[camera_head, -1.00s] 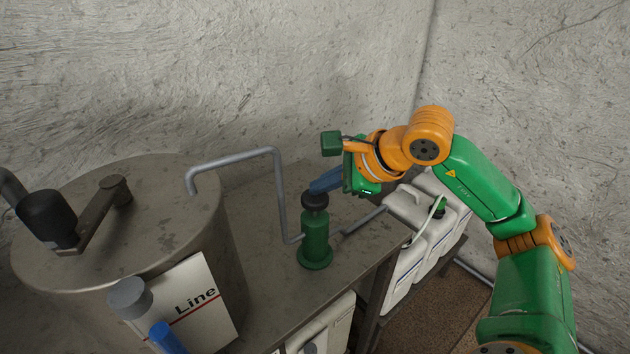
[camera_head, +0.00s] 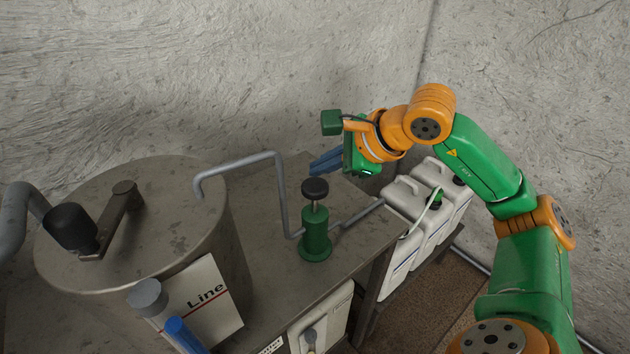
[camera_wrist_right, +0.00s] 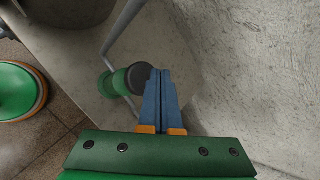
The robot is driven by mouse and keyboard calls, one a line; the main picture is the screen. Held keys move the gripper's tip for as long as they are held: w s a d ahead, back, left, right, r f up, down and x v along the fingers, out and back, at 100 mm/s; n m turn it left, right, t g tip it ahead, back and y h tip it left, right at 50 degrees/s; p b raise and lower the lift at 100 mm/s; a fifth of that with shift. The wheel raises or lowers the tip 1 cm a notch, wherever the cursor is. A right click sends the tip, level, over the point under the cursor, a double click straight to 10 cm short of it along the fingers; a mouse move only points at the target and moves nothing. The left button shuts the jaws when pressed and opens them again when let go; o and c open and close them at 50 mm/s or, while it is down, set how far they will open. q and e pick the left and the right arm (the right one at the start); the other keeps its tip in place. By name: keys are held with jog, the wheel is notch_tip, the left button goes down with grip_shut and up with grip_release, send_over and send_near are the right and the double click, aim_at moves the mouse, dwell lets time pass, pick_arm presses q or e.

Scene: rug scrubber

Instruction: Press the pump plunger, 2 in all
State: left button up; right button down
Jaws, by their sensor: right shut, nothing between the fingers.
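The green pump (camera_head: 315,238) stands upright on the metal table. Its black plunger knob (camera_head: 315,187) is up, with a length of bare rod showing beneath it. My right gripper (camera_head: 318,166) is above and behind the knob, apart from it, with its blue fingers shut and empty. In the right wrist view the fingers (camera_wrist_right: 160,78) are together, and the black knob (camera_wrist_right: 141,77) shows beside and partly behind their tips. The green pump body (camera_wrist_right: 116,83) is to the left of the knob there. My left gripper is not seen.
A grey pipe (camera_head: 280,190) rises close beside the pump toward a large metal tank (camera_head: 160,215) on the left. White canisters (camera_head: 410,203) stand right of the table (camera_head: 275,310). The rough wall (camera_head: 250,70) is behind.

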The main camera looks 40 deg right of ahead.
aim_at(322, 187)
jog(key=shift+r+p, duration=2.05)
jog(key=shift+r, duration=0.35)
jog(key=shift+f, duration=0.1)
